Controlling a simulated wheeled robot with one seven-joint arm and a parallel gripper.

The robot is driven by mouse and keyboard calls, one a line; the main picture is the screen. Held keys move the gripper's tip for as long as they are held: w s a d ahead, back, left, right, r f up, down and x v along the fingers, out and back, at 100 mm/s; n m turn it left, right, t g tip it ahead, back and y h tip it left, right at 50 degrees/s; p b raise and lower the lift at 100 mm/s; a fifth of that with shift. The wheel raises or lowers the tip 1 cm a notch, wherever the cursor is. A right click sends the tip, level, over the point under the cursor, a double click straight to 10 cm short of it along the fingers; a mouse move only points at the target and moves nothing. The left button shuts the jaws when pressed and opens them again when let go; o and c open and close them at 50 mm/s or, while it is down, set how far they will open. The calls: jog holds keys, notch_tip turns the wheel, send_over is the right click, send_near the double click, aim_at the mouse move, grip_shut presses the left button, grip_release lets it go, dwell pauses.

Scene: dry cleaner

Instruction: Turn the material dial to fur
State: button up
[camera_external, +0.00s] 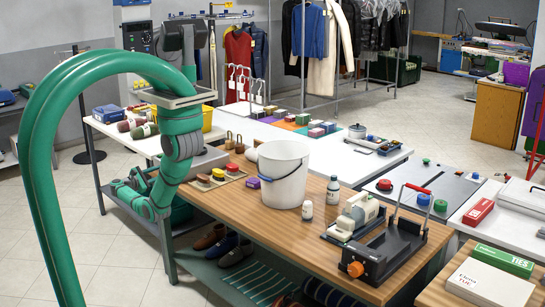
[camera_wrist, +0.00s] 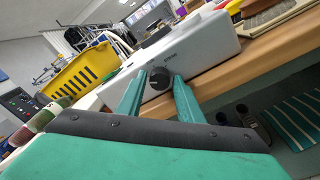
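The material dial is a round dark knob (camera_wrist: 158,78) with a light pointer mark, on the front face of a pale grey machine (camera_wrist: 200,45) in the wrist view. In the external view the machine (camera_external: 208,158) stands on the table's left end, partly hidden behind my arm. The dial is hidden there.
A yellow crate (camera_wrist: 80,79) and rolled items (camera_wrist: 42,118) lie left of the machine. The wooden table edge (camera_wrist: 240,62) runs close by the fingers, with a lower shelf (camera_wrist: 270,120) of shoes below. A white bucket (camera_external: 284,172) stands to the right.

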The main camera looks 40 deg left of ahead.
jog(key=c, duration=0.8)
jog(key=shift+o, duration=0.2)
jog(key=shift+m, duration=0.3)
jog(key=m, duration=1.1)
jog(key=shift+a+t+h, duration=0.1)
jog(key=shift+t+h, duration=0.2)
jog(key=shift+f+m, duration=0.1)
jog(key=shift+m, duration=0.2)
jog(key=o, duration=0.8)
jog(key=shift+c, duration=0.2)
